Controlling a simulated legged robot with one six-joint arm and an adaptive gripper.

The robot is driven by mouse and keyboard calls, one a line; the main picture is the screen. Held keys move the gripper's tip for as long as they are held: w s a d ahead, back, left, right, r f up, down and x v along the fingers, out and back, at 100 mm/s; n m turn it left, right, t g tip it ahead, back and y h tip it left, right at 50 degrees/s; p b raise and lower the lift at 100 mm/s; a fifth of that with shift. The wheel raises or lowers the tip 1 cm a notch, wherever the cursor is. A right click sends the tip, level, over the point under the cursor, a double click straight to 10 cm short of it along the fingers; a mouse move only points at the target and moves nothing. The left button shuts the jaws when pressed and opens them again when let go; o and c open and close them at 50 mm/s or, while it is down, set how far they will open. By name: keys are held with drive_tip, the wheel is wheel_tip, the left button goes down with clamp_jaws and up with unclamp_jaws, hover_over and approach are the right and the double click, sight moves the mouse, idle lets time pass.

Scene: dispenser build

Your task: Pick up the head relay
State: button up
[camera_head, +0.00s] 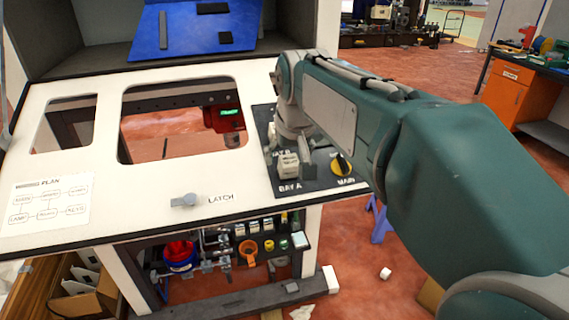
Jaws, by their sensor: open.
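A pale, blocky part (288,165) stands on the dark panel (322,182) above the "BAY A" label; it may be the head relay, but I cannot tell for sure. My gripper (306,165) points down from the wrist over this panel, just beside the pale block. Its fingers are small, dark and partly hidden by my own wrist, and I see nothing held between them. I cannot tell whether they touch the block. The "BAY B" label is partly covered by my arm.
A yellow-and-black "MAIN" knob (342,164) sits right of the bay. A grey latch handle (186,200) is on the white sloped panel (150,190), which has two window openings. A blue board (190,30) stands behind. An orange cabinet (507,90) is at far right.

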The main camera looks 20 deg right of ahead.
drive_tip(key=shift+x, duration=1.4)
drive_tip(key=c, duration=1.2)
drive_tip(key=shift+r, duration=0.5)
drive_tip(key=v, duration=0.3)
drive_tip(key=shift+w, duration=0.35)
drive_tip(key=s+r, duration=0.9)
drive_tip(key=s, duration=0.4)
drive_tip(key=shift+s+a+r, duration=0.15)
drive_tip(key=shift+s+a, duration=0.2)
